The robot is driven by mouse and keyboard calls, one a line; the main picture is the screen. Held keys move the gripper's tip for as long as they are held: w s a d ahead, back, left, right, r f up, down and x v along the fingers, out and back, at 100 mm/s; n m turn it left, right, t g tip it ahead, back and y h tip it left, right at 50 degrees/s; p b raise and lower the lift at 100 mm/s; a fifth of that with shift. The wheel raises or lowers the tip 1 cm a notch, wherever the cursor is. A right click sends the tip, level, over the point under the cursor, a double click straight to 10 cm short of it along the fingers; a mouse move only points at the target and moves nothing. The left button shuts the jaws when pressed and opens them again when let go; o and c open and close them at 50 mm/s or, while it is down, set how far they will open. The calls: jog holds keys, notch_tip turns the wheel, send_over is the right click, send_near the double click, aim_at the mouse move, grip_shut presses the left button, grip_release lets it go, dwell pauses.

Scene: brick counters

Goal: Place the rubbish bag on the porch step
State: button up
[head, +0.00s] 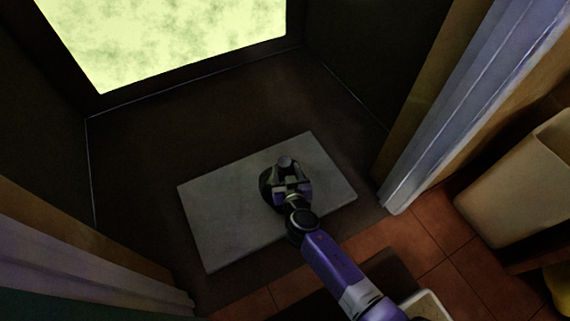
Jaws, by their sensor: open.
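A pale grey rectangular slab (222,217), which looks like the porch step, lies on the dark floor of the alcove. A dark rounded thing (267,182), which looks like the rubbish bag, is over the right half of the slab and seems to rest on it. My gripper (289,180) is open and right at the dark bag, with its fingers over the bag's near side. The gripper hides part of the bag, so I cannot tell whether the fingers touch it.
A bright window or door pane (165,40) is at the back. Door frames stand at left (90,255) and right (480,95). A beige bin-like container (520,185) stands at the right on red floor tiles (430,225).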

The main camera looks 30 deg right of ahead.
jog(key=p+v, duration=0.1)
jog(key=v, duration=0.8)
jog(key=shift+p, duration=0.3)
jog(key=s+a+r+n+y, duration=0.1)
jog(key=s+r+y, duration=0.1)
jog(key=s, duration=0.8)
jog(key=s+a+r+n+y, duration=0.1)
jog(key=s+a+r+y, duration=0.1)
jog(key=s, duration=0.9)
jog(key=s+d+r+t, duration=0.1)
jog(key=s+r, duration=0.4)
jog(key=r, duration=0.5)
jog(key=s+d+r+n+t, duration=0.1)
jog(key=s+r, duration=0.5)
jog(key=r, duration=0.4)
jog(key=shift+r+n, duration=0.3)
jog(key=shift+r, duration=0.1)
